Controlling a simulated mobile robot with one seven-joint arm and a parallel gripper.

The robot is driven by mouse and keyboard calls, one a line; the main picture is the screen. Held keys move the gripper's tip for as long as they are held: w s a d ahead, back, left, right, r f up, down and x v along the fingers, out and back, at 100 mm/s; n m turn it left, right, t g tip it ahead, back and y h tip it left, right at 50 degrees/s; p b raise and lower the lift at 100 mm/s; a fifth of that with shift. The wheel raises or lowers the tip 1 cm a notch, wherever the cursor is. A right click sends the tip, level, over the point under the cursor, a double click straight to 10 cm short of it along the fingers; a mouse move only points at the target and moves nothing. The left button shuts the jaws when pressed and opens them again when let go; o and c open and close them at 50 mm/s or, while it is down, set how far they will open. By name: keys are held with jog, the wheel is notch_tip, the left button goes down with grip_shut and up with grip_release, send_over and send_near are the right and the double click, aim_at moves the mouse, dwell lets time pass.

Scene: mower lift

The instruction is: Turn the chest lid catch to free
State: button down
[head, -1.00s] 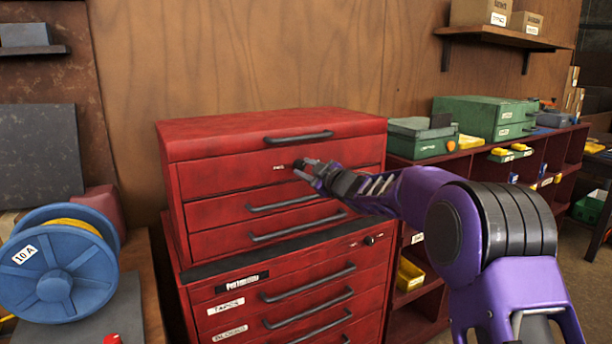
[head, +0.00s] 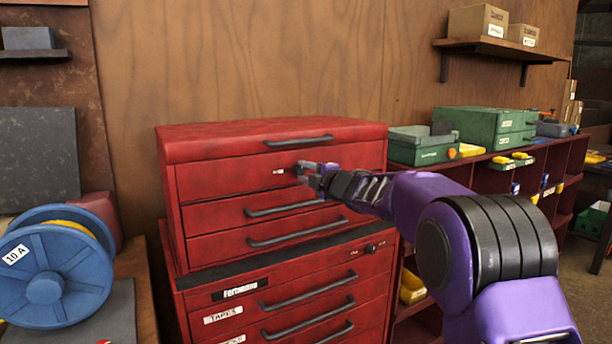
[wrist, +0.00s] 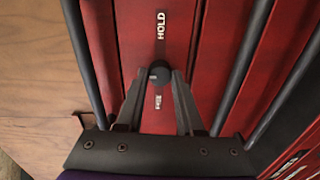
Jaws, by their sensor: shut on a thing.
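The red tool chest (head: 225,177) stands against the wooden wall with its lid down. The lid catch is a small dark round knob (wrist: 160,72) on the chest's top front panel. A HOLD label (wrist: 161,25) lies on one side of it in the wrist view, and a smaller label (wrist: 158,101), seemingly FREE, lies on the other, between my fingers. My gripper (head: 302,169) reaches the chest front from the right, and its fingertips (wrist: 163,77) are shut on the knob. A pale mark shows on the knob, but its exact direction is unclear. In the head view the fingers hide the knob.
A lid handle (head: 298,141) runs above my gripper and a drawer handle (head: 285,208) below it. A blue cable reel (head: 45,288) stands at the left. Green cases (head: 490,125) sit on the red shelving at the right.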

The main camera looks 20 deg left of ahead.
jog(key=shift+n, duration=0.5)
jog(key=c, duration=0.5)
grip_release()
jog(key=shift+c, duration=0.2)
jog(key=v, duration=1.7)
jog(key=shift+s, duration=0.2)
jog(key=shift+d+r, duration=0.1)
